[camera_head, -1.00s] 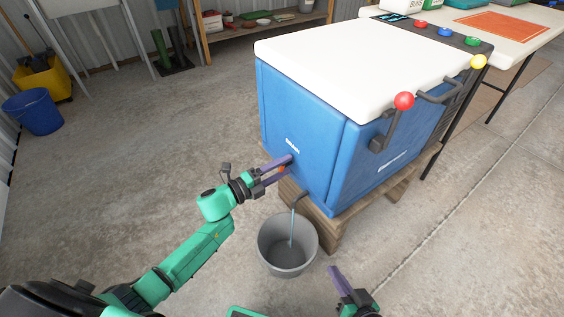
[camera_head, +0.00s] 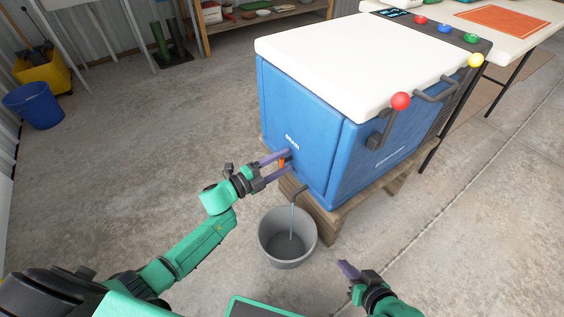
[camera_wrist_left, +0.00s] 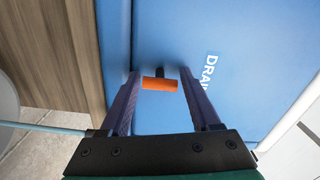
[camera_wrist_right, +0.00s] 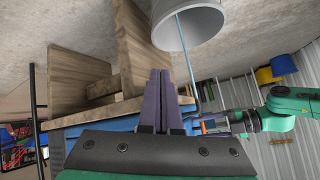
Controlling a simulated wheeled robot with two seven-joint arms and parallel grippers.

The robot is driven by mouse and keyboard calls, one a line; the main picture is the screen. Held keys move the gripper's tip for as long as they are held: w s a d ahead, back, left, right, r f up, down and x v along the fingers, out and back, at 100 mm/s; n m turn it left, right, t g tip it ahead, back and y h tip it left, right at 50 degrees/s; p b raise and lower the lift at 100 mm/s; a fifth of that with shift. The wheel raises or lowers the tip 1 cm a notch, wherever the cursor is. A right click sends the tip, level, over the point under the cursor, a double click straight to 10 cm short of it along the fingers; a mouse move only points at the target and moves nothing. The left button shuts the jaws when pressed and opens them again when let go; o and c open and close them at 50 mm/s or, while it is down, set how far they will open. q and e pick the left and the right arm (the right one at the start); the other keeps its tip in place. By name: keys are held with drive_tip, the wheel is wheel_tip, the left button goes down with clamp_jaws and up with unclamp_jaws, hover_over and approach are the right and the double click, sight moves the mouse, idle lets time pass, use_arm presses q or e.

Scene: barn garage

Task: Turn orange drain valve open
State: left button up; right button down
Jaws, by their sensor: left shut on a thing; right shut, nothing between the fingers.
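The orange drain valve (camera_head: 281,164) is a small bar handle on a black stem, low on the side of the blue cooler (camera_head: 290,100) near its "DRAIN" label. The bar looks upright in the head view. My left gripper (camera_head: 288,161) is at it, with a finger on either side; in the left wrist view the orange handle (camera_wrist_left: 159,84) shows between the fingers. My right gripper (camera_head: 346,270) is shut and empty, low and right of the bucket; its closed fingers also show in the right wrist view (camera_wrist_right: 160,78).
A grey bucket (camera_head: 268,244) stands on the floor below a dark spout (camera_head: 299,191), with a thin light-blue stream or line reaching into it. The cooler rests on a wooden pallet (camera_head: 338,216). Open concrete lies to the left.

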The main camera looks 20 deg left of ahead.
use_arm(q)
drive_tip(key=o, duration=1.4)
drive_tip(key=shift+c, duration=0.2)
drive_tip(key=p+v, duration=0.3)
drive_tip(key=v, duration=1.1)
drive_tip(key=shift+s, duration=0.3)
use_arm(e)
drive_tip(key=s+d+r+g+h, duration=0.2)
drive_tip(key=d+r+g, duration=0.1)
drive_tip(key=d, duration=0.3)
drive_tip(key=shift+s+d+r+g+h, duration=0.25)
drive_tip(key=shift+s+r+g+h, duration=0.1)
drive_tip(key=shift+g+h, duration=0.05)
use_arm(q)
drive_tip(key=shift+a, duration=0.15)
